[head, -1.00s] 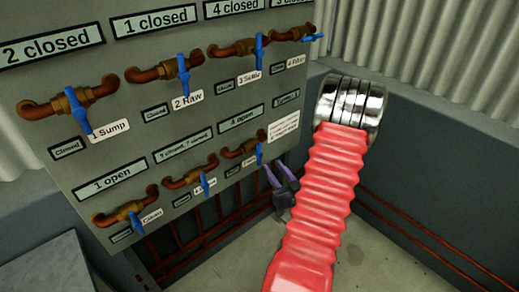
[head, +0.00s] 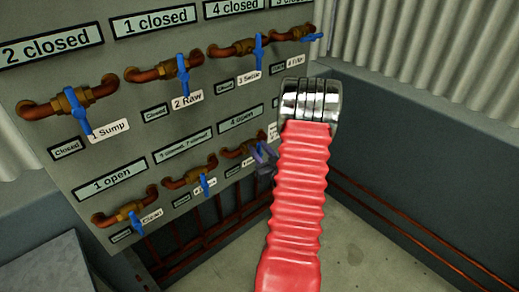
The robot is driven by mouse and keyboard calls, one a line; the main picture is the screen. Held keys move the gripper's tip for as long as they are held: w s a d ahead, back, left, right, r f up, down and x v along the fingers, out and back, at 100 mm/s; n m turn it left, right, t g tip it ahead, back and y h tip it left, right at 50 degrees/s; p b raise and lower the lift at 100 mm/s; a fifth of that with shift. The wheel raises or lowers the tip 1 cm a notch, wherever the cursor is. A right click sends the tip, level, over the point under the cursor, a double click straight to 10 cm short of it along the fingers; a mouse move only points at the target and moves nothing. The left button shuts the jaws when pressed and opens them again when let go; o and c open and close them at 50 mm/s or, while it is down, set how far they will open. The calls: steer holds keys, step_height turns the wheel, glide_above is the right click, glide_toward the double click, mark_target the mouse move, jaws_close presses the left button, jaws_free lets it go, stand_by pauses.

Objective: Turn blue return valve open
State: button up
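Several brass valves with blue lever handles sit on a grey panel (head: 130,150) in two rows. I cannot read which one is labelled return. In the lower row are a left valve (head: 124,213), a middle valve (head: 192,176) and a right valve (head: 240,151) under a "4 open" sign. My gripper (head: 262,153), with purplish fingers, is at the right valve's right end, overlapping its handle in view. I cannot tell whether it touches the handle, or whether the fingers are open or shut. My red arm hides the panel's lower right part.
The upper row holds the "1 Sump" valve (head: 72,103), the "2 Raw" valve (head: 170,70), the "3 Settle" valve (head: 238,48) and one more at right. Copper pipes (head: 205,225) run below the panel. The floor (head: 370,250) at right is clear.

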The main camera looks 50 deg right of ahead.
steer(key=shift+c, duration=0.4)
jaws_close()
steer(key=shift+n, duration=0.3)
steer(key=shift+w+a+f+n+t, duration=0.1)
steer(key=shift+a+n+t, duration=0.25)
steer(key=shift+n, duration=0.7)
steer(key=shift+w+a+n+t, duration=0.1)
steer(key=shift+a+n+t, duration=0.2)
steer(key=shift+n, duration=0.75)
steer(key=shift+d, duration=0.1)
steer(key=shift+o, duration=0.4)
jaws_free()
steer(key=shift+s, duration=0.15)
